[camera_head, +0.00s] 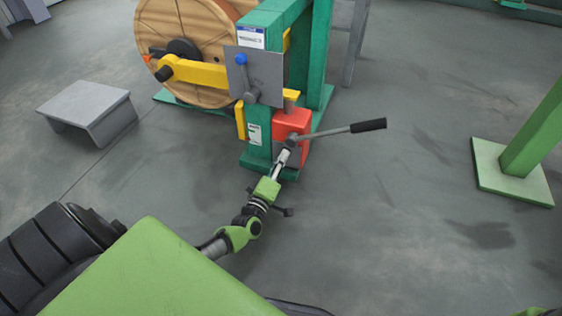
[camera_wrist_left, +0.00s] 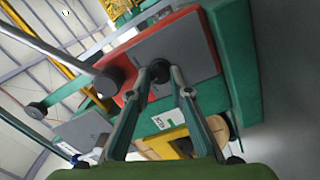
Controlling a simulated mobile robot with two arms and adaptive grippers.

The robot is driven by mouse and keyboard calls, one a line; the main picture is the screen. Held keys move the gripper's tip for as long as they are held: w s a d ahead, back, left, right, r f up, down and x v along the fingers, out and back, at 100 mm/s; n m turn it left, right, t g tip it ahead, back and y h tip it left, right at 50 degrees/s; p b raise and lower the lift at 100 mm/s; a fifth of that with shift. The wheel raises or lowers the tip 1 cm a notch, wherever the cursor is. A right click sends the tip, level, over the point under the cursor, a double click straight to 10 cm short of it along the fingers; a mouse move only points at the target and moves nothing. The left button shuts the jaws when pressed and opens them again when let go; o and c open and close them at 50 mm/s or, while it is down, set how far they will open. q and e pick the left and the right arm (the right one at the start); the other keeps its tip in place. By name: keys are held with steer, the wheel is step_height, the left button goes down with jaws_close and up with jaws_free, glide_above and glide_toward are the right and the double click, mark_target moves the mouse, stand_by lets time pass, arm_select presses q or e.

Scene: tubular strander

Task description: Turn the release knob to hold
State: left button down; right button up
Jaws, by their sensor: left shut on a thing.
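The release knob (camera_wrist_left: 158,67) is a small black knob on the grey face plate (camera_wrist_left: 190,50) of the red box (camera_wrist_left: 133,98). In the head view the red box (camera_head: 291,122) sits low on the green post, and the knob is hidden there. My left gripper (camera_head: 285,156) reaches up to the front of the box from below. In the left wrist view the fingers of my left gripper (camera_wrist_left: 166,76) converge and are shut on the knob. The knob's marking cannot be read. My right gripper is not in view.
A lever with a black grip (camera_head: 368,125) sticks out to the right just above my gripper. A grey plate with a blue-knobbed handle (camera_head: 241,60) is higher on the post. A wooden reel (camera_head: 190,30) and a grey step (camera_head: 85,105) stand left.

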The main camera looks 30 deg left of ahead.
arm_select(q)
steer(key=shift+f+n+b, duration=0.1)
steer(key=shift+n+b, duration=0.65)
steer(key=shift+n, duration=2.85)
steer(key=shift+y, duration=0.3)
steer(key=c, duration=1.8)
jaws_free()
steer(key=shift+c, duration=0.2)
steer(key=v, duration=1.2)
